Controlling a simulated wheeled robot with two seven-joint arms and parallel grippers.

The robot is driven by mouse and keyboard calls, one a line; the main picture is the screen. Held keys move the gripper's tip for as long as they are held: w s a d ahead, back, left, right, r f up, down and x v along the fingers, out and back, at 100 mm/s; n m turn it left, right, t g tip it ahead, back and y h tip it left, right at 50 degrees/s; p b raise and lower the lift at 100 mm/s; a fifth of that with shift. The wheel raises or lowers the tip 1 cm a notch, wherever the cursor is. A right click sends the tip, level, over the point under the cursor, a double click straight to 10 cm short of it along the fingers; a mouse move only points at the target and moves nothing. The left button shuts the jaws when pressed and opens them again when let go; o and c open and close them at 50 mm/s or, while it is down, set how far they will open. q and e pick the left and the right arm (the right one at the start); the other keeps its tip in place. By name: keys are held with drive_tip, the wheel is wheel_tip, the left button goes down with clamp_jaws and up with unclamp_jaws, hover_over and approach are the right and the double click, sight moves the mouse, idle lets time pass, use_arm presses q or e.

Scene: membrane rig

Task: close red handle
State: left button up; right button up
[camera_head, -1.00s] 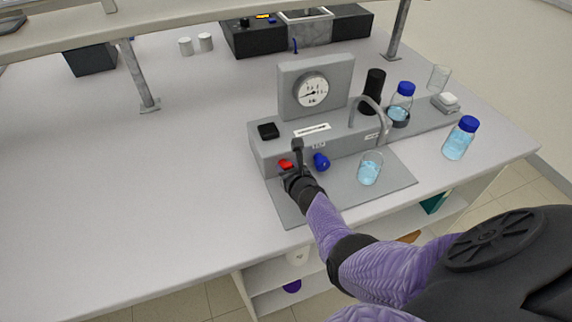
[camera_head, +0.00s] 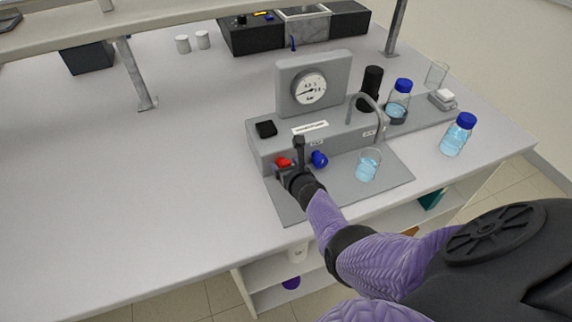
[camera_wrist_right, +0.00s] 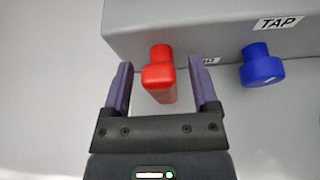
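The red handle (camera_wrist_right: 160,76) sticks out of the front of the grey rig, left of the blue handle (camera_wrist_right: 262,68). In the head view the red handle (camera_head: 283,162) is partly hidden by my right gripper (camera_head: 288,171). In the right wrist view my right gripper (camera_wrist_right: 162,88) is open, with one finger on each side of the red handle and a gap on both sides. The dial gauge (camera_head: 309,89) on the rig has its needle pointing to the lower left. My left gripper is not in view.
A beaker of blue liquid (camera_head: 368,164) stands on the rig's base plate under a curved spout (camera_head: 367,103). Blue-capped bottles (camera_head: 457,135) stand to the right. The table's left side (camera_head: 120,190) is clear.

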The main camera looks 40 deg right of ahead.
drive_tip(key=p+v, duration=0.6)
drive_tip(key=v, duration=0.4)
drive_tip(key=shift+p, duration=0.4)
drive_tip(key=shift+f, duration=0.1)
